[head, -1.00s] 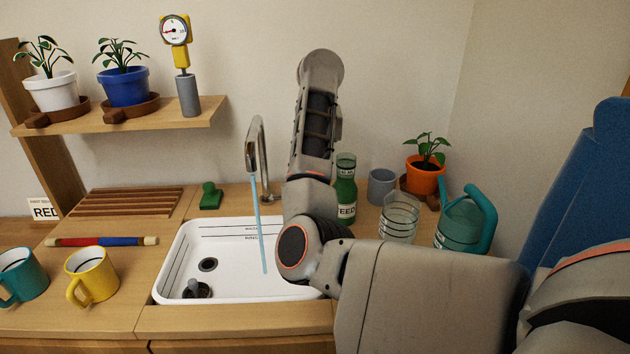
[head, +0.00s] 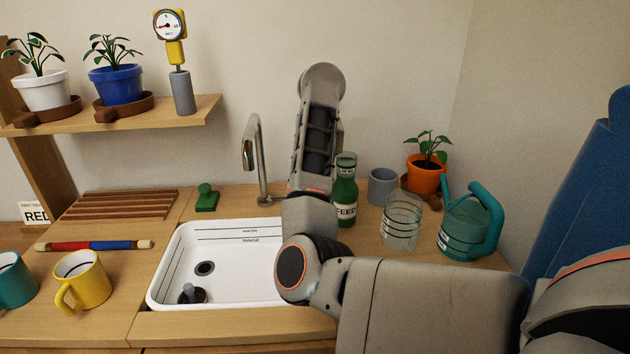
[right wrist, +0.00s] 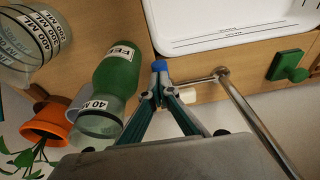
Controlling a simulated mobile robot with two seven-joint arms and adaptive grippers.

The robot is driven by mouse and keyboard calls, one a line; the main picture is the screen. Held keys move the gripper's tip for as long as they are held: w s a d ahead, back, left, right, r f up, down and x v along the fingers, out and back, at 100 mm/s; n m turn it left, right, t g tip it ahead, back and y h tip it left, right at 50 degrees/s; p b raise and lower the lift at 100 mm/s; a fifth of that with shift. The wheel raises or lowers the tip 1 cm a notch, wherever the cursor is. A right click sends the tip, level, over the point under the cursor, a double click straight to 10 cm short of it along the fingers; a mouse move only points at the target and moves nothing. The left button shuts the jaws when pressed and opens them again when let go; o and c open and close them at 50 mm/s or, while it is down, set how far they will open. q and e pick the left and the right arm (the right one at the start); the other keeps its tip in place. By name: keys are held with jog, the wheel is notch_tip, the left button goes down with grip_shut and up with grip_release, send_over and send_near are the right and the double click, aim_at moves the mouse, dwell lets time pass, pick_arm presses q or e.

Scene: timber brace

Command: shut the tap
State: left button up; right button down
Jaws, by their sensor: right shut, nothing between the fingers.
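The chrome tap (head: 256,160) stands behind the white sink (head: 215,236); no water runs from its spout. In the right wrist view the tap's long pipe (right wrist: 258,122) shows, with a thin metal lever (right wrist: 198,80) reaching from its base toward my right gripper (right wrist: 161,72). That gripper is shut with nothing between its fingers. Its tips are close beside the lever's end; I cannot tell whether they touch. A small blue piece shows at the tips. In the head view my right arm hides the gripper and lever. My left gripper is out of view.
A green feed bottle (head: 346,192) stands close beside my right gripper. A glass jar (head: 402,222), grey cup (head: 382,186), orange plant pot (head: 426,173) and teal watering can (head: 468,225) crowd the right. A green block (head: 206,200) sits left of the tap.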

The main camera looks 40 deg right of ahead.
jog(key=shift+w+a+r+p, duration=0.15)
jog(key=shift+r+p, duration=0.4)
jog(key=shift+r, duration=0.5)
jog(key=v, duration=0.2)
jog(key=p+v, duration=0.1)
jog(key=shift+w+d+r, duration=0.15)
jog(key=shift+d+r, duration=0.05)
jog(key=shift+r, duration=0.15)
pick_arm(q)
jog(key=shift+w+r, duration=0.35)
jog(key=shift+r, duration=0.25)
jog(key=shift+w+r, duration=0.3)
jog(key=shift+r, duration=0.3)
pick_arm(e)
jog(key=shift+r, duration=0.35)
